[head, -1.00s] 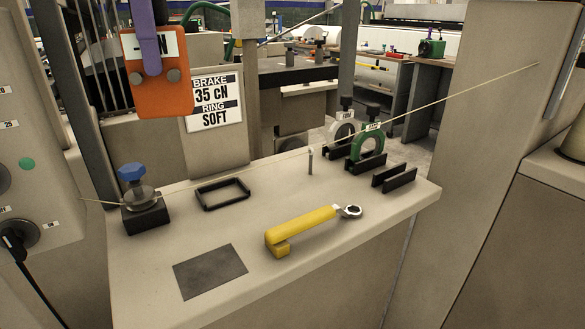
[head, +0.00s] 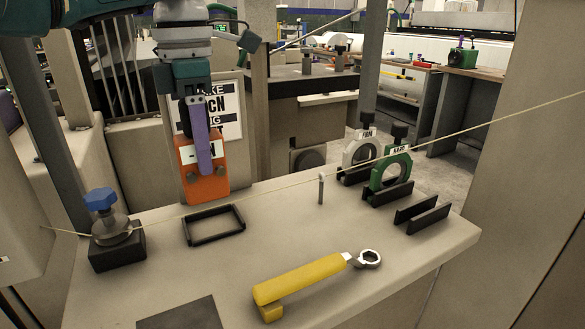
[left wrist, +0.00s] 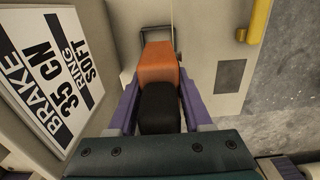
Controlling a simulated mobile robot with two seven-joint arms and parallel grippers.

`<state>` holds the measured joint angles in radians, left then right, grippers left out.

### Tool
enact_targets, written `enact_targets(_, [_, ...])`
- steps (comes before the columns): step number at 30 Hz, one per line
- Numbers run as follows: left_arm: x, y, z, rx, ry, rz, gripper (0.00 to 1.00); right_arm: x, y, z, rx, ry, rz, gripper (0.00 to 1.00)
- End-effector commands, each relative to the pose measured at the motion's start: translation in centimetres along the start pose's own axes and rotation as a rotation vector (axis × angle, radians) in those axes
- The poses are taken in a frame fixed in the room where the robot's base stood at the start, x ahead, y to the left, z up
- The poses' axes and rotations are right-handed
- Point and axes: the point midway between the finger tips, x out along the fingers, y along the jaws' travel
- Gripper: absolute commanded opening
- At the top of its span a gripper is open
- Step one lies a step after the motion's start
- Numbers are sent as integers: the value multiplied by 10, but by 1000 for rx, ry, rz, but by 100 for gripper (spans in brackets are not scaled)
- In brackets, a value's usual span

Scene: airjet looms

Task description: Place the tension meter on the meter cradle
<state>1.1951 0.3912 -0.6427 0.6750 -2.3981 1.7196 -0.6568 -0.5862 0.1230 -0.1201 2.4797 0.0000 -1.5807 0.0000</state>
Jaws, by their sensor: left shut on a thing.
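The tension meter (head: 188,160) is orange with a dark upper part and a small pale display. My left gripper (head: 203,165), with purple fingers, is shut on it and holds it upright. The meter hangs just behind the meter cradle (head: 240,213), a black rectangular frame on the light worktop, its lower end a little above the frame in the picture. In the left wrist view the orange meter (left wrist: 160,62) sits between the purple fingers, and part of the cradle (left wrist: 143,42) shows beyond it. My right gripper is not in view.
A thin yarn (head: 270,185) crosses above the worktop, past a small post (head: 321,190). A blue-knobbed tensioner (head: 117,235) stands left. A yellow-handled wrench (head: 300,279) lies in front. White (head: 349,157) and green (head: 376,180) rings stand in black holders at right.

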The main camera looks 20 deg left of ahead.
Motion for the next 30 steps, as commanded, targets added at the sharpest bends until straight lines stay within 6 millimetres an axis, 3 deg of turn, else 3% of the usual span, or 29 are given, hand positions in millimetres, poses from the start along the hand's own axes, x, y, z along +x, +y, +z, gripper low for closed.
enact_targets(12, [55, 0, 0, 0, 0, -1, 0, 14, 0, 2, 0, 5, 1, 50])
enact_targets(26, [63, 1, 0, 2, 0, 2, 0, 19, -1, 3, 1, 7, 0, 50])
enact_targets(27, [62, 0, 0, 1, 0, 1, 53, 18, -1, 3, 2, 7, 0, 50])
enact_targets(30, [62, 0, 0, 1, 0, 1, 64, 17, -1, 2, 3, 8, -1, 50])
